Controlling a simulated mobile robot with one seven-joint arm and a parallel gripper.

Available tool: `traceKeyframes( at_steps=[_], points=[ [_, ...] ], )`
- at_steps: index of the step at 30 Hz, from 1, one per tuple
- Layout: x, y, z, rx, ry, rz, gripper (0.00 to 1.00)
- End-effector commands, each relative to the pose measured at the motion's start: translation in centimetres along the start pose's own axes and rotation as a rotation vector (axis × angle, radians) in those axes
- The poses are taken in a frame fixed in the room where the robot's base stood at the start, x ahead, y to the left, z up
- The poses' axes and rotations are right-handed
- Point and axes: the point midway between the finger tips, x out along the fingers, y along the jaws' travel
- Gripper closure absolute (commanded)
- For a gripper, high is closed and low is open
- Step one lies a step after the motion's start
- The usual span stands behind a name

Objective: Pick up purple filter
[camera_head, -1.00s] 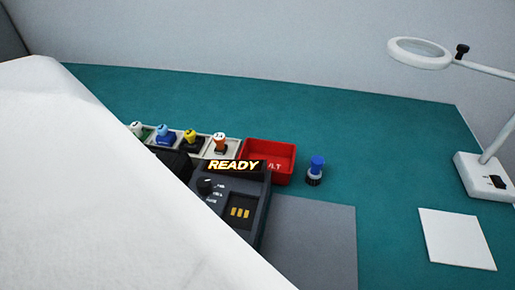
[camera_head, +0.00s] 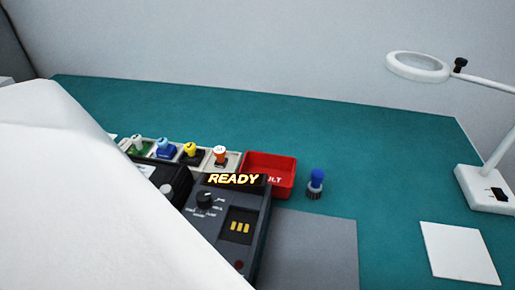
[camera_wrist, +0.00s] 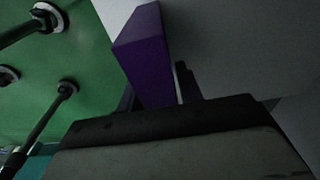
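The purple filter (camera_wrist: 146,55) is a flat-sided purple block in the wrist view, upper middle. Its near end sits between the two dark fingers of my gripper (camera_wrist: 157,92). The left finger lies against its side, and a thin light sliver shows beside the right finger. The fingers look shut on the block. Its far end reaches beyond the fingertips. Neither the filter nor my gripper shows in the head view, where my white arm covers the lower left.
The wrist view shows a green surface (camera_wrist: 65,60) with dark rods in pale collars at left. In the head view, a READY tester (camera_head: 225,215), red bin (camera_head: 270,172), blue-topped part (camera_head: 316,182), white card (camera_head: 459,252) and magnifier lamp (camera_head: 487,188) stand on the teal bench.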

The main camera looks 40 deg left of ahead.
Motion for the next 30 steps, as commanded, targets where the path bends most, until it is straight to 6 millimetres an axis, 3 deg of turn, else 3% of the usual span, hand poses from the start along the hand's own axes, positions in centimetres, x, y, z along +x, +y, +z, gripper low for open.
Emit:
traceKeyframes(
  at_steps=[1, 7, 20, 25, 30],
  points=[
    [0.0, 0.0, 0.0, 0.0, 0.0, 0.0, 0.71],
    [0.0, 0.0, 0.0, 0.0, 0.0, 0.0, 0.97],
    [-1.2, -0.1, -0.1, 0.0, -0.001, -0.002, 0.98],
    [-4.3, -0.1, -0.5, 0.002, -0.002, -0.005, 0.98],
    [-9.5, -0.1, -1.1, 0.002, -0.002, -0.005, 0.98]
  ],
)
